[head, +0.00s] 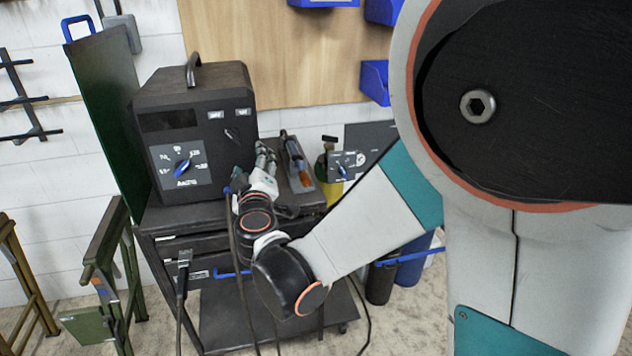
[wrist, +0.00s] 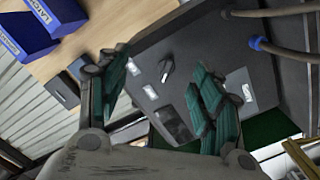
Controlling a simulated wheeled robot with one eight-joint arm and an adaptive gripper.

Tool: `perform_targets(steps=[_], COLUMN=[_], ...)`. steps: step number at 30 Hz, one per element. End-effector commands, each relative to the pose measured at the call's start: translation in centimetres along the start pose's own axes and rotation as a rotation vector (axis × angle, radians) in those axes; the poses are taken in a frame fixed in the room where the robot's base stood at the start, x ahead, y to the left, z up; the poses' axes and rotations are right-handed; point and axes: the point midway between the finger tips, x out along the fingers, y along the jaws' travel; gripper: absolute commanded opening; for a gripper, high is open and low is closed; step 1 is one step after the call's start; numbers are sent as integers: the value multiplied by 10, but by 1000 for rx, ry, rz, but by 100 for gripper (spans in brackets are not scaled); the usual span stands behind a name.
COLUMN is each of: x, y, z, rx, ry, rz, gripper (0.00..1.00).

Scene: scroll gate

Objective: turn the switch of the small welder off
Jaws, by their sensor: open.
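A black box-shaped welder (head: 195,97) with a top handle stands on a dark cart. Its front has a dark rotary switch (head: 232,136) at the upper right, below two small white labels too small to read. The switch looks slanted; I cannot tell which label it points to. My gripper (head: 264,152) is open and empty, in front of the welder's right side, below and right of the switch. In the wrist view, the switch (wrist: 166,70) shows between the spread green-padded fingers (wrist: 160,85), apart from them. The gripper hides part of the front's right edge.
A blue amperage knob (head: 182,167) sits lower left on the welder's front. A tool in a tray (head: 299,165) and a grey panel with a knob (head: 348,165) are to the right. Cables hang before the cart (head: 170,222). A green sheet (head: 105,115) stands left.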

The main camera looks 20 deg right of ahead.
Motion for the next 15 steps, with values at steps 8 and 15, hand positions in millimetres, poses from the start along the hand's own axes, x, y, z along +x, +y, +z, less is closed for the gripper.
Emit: perform_targets(steps=[8, 15], x=[14, 7], y=[33, 64], z=[43, 75], rx=[86, 163], ry=[-73, -168], rz=[35, 52], gripper=[60, 60])
